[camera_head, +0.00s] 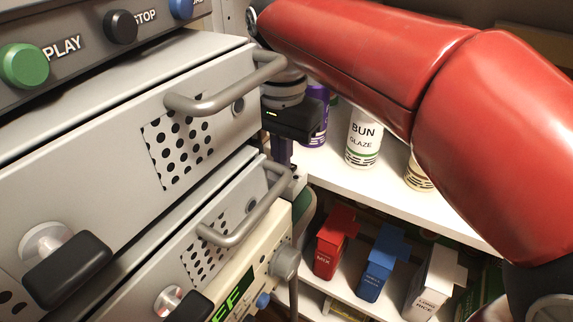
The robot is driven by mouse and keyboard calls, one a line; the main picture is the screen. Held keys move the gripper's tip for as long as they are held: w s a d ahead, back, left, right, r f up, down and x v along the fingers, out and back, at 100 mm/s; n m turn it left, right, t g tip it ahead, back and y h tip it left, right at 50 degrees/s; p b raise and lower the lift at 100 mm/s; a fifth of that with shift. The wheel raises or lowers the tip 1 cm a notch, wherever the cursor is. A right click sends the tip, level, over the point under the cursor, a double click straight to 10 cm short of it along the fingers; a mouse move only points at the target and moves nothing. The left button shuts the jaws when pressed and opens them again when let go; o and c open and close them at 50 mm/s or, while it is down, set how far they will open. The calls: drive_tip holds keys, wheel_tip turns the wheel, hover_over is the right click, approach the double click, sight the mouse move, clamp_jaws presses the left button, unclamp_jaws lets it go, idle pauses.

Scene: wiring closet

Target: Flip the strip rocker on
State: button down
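I cannot make out a power strip or its rocker in the head view. My gripper (284,152) hangs below my red arm, just right of the grey drawer units and close to their handles. Its black hand body carries a small green light. Its fingers point down and are small and partly hidden behind the lower handle, so I cannot tell whether they are open or shut.
Two grey drawer fronts with bar handles (228,92) (247,213) and black latches (66,270) fill the left. Green (24,65) and black (120,27) buttons sit above. Red (334,243), blue (379,265) and white (433,285) boxes stand below.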

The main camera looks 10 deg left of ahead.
drive_tip(key=shift+f, duration=0.45)
idle(0.6)
drive_tip(key=shift+r, duration=0.1)
wheel_tip(320, 180, up, 4)
drive_tip(key=p, duration=0.3)
drive_tip(key=shift+r, duration=0.95)
